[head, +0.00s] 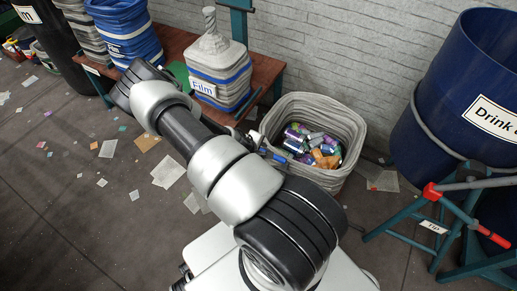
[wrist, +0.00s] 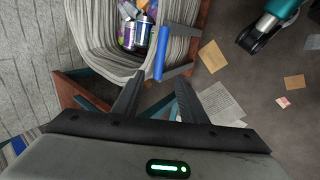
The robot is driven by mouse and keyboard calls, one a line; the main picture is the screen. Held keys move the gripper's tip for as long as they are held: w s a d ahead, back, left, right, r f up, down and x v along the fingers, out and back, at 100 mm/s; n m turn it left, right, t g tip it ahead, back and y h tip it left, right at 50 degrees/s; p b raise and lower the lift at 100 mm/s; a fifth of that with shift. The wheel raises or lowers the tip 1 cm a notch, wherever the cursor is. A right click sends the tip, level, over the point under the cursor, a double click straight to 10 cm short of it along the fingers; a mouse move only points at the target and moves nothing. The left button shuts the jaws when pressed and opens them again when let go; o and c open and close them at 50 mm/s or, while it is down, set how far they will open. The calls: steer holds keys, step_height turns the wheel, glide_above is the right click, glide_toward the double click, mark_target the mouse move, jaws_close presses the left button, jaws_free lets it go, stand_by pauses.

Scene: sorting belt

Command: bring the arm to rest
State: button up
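My arm (head: 190,135) stretches from the bottom of the head view up to the left, over the floor beside the grey bin. My gripper (wrist: 160,83) shows in the wrist view with its two dark fingers apart and nothing between them. A blue bar with grey end brackets (wrist: 160,54) lies just beyond the fingertips, at the side of the bin; I cannot tell whether the fingers touch it. In the head view the arm hides most of the gripper.
The grey bin (head: 347,118) holds several cans (head: 318,139). A "Film" sack (head: 220,70) sits on a brown bench (head: 265,72). A blue drum (head: 440,100) and a teal tipping frame (head: 405,222) stand at right. Paper scraps (head: 168,170) litter the open floor at left.

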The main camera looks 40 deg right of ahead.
steer(key=shift+v, duration=0.9)
